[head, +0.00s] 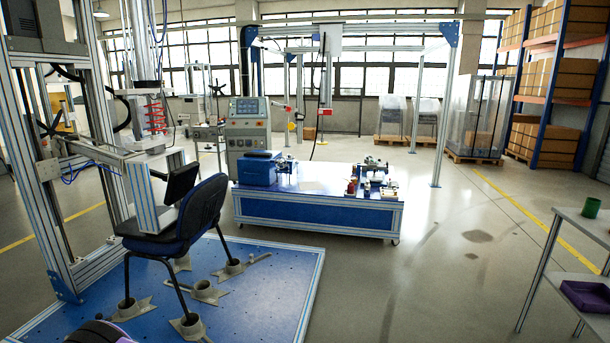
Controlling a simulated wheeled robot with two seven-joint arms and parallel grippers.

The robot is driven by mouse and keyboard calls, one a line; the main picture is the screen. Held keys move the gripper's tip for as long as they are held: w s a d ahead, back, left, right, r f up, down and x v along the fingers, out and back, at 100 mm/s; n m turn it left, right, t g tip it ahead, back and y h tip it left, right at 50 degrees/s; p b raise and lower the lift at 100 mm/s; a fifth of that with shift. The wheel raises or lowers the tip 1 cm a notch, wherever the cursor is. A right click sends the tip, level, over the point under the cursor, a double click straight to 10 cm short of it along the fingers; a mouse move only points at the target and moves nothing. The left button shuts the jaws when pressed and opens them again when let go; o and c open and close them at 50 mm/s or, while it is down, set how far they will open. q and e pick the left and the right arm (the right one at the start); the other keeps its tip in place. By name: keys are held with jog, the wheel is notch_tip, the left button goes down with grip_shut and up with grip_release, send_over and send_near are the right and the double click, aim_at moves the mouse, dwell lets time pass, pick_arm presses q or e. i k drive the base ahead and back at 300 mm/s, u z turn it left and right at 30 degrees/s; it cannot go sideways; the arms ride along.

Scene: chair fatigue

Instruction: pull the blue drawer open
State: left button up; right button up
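I cannot make out a distinct drawer with a handle. A low bench in the middle of the head view has a wide blue front panel (315,212) in a metal frame, with no open gap showing. A blue box (258,168) sits on the left end of the bench top. I cannot tell which of these, if either, is the blue drawer. Neither of my grippers is in view.
A dark blue chair (200,212) stands on a blue platform (275,275) at left, under a metal test frame (35,180). A grey shelf table (588,228) holding a green cup (591,207) and purple tray (585,296) stands at right. The floor between is clear.

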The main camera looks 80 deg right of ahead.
aim_at(260, 168)
jog(key=z, duration=0.2)
jog(key=i, duration=7.65)
jog(key=z, duration=2.5)
jog(key=i, duration=4.75)
